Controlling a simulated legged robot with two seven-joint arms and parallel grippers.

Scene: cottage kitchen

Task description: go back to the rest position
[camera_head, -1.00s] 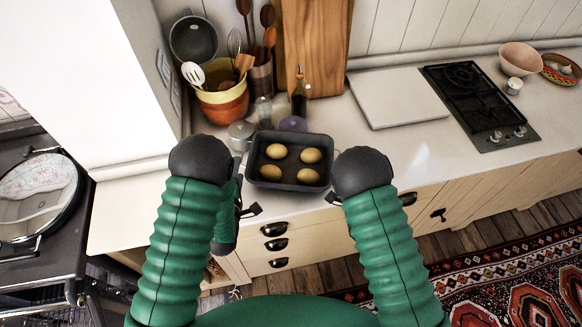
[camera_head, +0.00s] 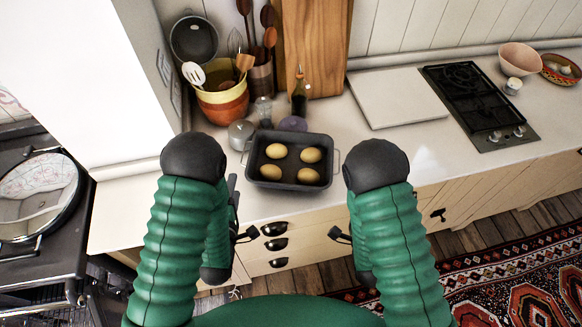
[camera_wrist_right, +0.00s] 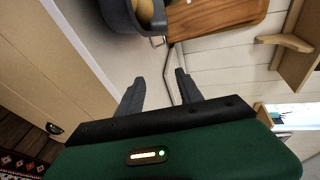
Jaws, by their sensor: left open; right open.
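My left gripper (camera_head: 240,212) is at the counter's front edge, left of and nearer than the dark roasting tin (camera_head: 290,186), apart from it. Its jaws are open and empty. My right gripper (camera_head: 340,235) shows only a fingertip in the head view, in front of the drawers and below the tin; my arm hides the rest. In the right wrist view my right gripper (camera_wrist_right: 160,90) is open, with nothing between its fingers. The tin stands on the counter with several golden potato-like pieces (camera_head: 276,151) in it.
A lidded pot (camera_head: 241,135), a bottle (camera_head: 300,94) and a utensil bowl (camera_head: 222,103) stand behind the tin. A white board (camera_head: 397,98) and a black hob (camera_head: 478,103) lie to the right. A dark stove (camera_head: 40,220) is at the left. The counter front right of the tin is clear.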

